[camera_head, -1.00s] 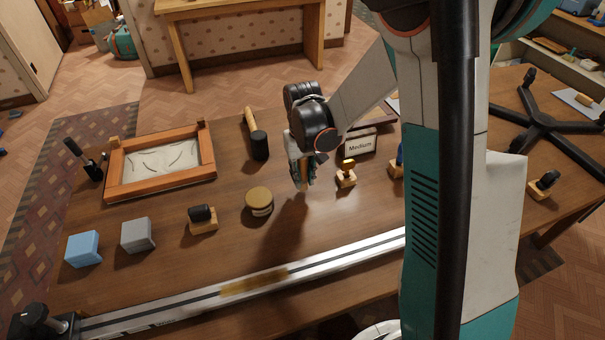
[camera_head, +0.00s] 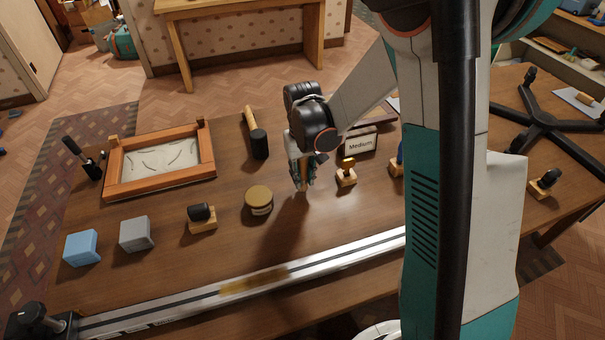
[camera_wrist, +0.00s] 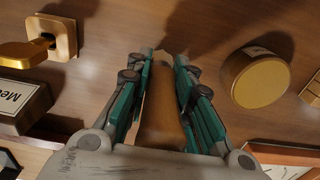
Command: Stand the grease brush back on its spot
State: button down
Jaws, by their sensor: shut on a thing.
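My gripper (camera_head: 303,178) hangs over the middle of the wooden table, pointing down. In the wrist view my gripper (camera_wrist: 163,75) is shut on a tan, rounded handle, which I take to be the grease brush (camera_wrist: 161,108). Its handle lies between the teal fingers, and its tip seems dark. In the head view only a narrow tan strip of the brush (camera_head: 303,186) shows below the fingers. The brush looks roughly upright. I cannot tell whether its lower end touches the table. No marked spot for it is clear.
A round gold-lidded jar (camera_head: 258,198) stands left of my gripper. A black-headed mallet (camera_head: 259,144) lies behind. A metal rail (camera_head: 330,258) crosses the front.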

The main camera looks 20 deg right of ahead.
aim_at(302, 163)
jog(key=shift+f+b, duration=0.55)
jog(key=shift+f, duration=0.15)
jog(key=c, duration=1.3)
grip_release()
jog(key=shift+c, duration=0.2)
jog(key=shift+r, duration=0.1)
jog(key=shift+r+p, duration=2.75)
jog(key=shift+r, duration=1.2)
